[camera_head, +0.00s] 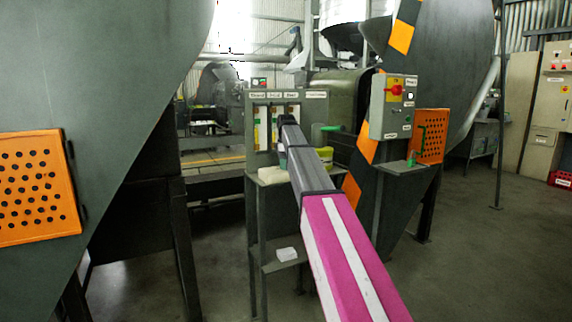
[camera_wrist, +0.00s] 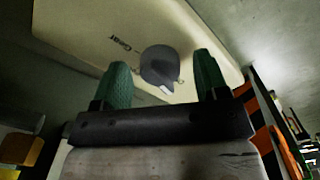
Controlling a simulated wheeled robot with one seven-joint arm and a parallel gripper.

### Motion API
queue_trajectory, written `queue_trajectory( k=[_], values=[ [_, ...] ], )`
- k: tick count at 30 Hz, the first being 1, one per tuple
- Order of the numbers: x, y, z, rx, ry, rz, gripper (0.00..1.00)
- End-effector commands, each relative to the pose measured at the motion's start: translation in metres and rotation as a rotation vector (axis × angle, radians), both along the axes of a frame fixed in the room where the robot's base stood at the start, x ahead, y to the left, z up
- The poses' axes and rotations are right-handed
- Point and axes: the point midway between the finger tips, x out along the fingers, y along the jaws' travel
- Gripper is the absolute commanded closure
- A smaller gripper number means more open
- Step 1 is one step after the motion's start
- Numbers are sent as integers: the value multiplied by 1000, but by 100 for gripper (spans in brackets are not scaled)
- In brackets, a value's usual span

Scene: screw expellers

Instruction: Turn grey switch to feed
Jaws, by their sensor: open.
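A round dark grey switch (camera_wrist: 160,64) with a small pointer sits on a pale panel (camera_wrist: 75,22) in the wrist view. The word "Gear" is printed beside it, along with small marks whose text is too small to read. My gripper (camera_wrist: 161,60) has two green fingers spread apart, one on each side of the switch in the picture, with nothing held. I cannot tell whether they touch the switch. In the head view my gripper (camera_head: 287,121) is at the far end of my arm, in front of a labelled grey panel (camera_head: 316,118); the grey switch is hidden there.
A grey control box (camera_head: 391,106) with a red switch stands to the right of my arm. An orange perforated plate (camera_head: 433,136) is beside it, and another (camera_head: 37,187) is at left. A white block (camera_head: 287,254) lies on a low shelf. Floor at right is open.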

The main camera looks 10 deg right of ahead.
Motion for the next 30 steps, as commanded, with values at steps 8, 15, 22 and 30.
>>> queue_trajectory(
  k=[8,15,22,30],
  values=[
    [0,0,0,0,0,0,69],
    [0,0,0,0,0,-3,82],
    [0,0,0,0,0,-58,82],
    [0,0,1,0,0,-244,82]
  ],
)
